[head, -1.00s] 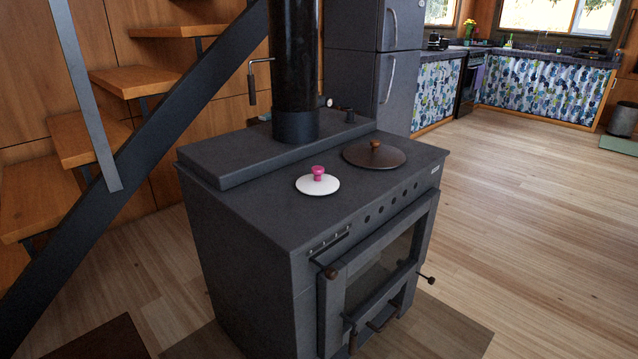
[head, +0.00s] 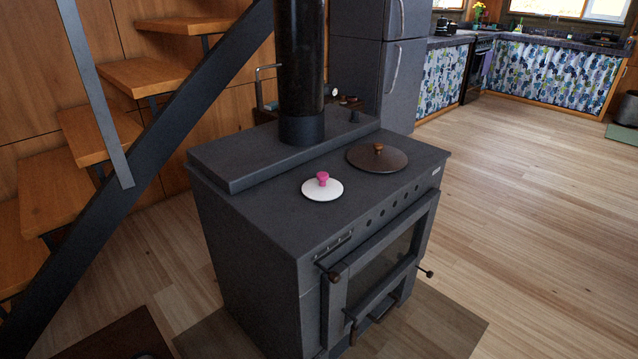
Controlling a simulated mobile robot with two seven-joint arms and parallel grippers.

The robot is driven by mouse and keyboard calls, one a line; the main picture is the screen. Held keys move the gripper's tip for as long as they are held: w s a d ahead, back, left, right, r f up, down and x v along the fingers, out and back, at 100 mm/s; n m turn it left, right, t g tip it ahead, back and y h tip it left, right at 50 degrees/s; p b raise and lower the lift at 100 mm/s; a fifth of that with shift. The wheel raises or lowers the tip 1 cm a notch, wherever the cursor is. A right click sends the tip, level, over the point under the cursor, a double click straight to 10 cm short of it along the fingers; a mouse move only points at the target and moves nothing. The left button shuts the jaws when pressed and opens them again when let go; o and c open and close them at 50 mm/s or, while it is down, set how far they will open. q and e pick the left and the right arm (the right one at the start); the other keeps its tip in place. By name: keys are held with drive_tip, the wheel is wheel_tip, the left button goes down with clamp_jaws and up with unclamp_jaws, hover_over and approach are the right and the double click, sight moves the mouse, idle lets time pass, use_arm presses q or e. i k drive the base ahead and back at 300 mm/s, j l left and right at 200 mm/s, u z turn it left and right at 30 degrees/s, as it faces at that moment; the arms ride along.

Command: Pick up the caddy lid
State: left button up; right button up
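A small round white lid with a pink knob (head: 322,190) lies flat on top of the dark stove (head: 262,215), left of its middle. It looks like the caddy lid. A larger dark brown round lid (head: 377,159) with a wooden knob lies behind it to the right on the same stove top, apart from it. Neither of my grippers is in the head view. Nothing covers the white lid.
A black flue pipe (head: 301,70) rises from the raised back ledge of the stove. Handles stick out from the stove's front. A staircase (head: 150,75) with a dark sloping beam stands at left, a dark fridge (head: 375,65) behind. Wooden floor (head: 530,210) at right is clear.

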sight(322, 189)
drive_tip(key=i+l+u, duration=0.15)
drive_tip(key=u, duration=0.25)
drive_tip(key=i+l+u, duration=0.15)
drive_tip(key=l+u, duration=0.25)
drive_tip(key=i+l+u, duration=0.1)
drive_tip(key=u, duration=0.3)
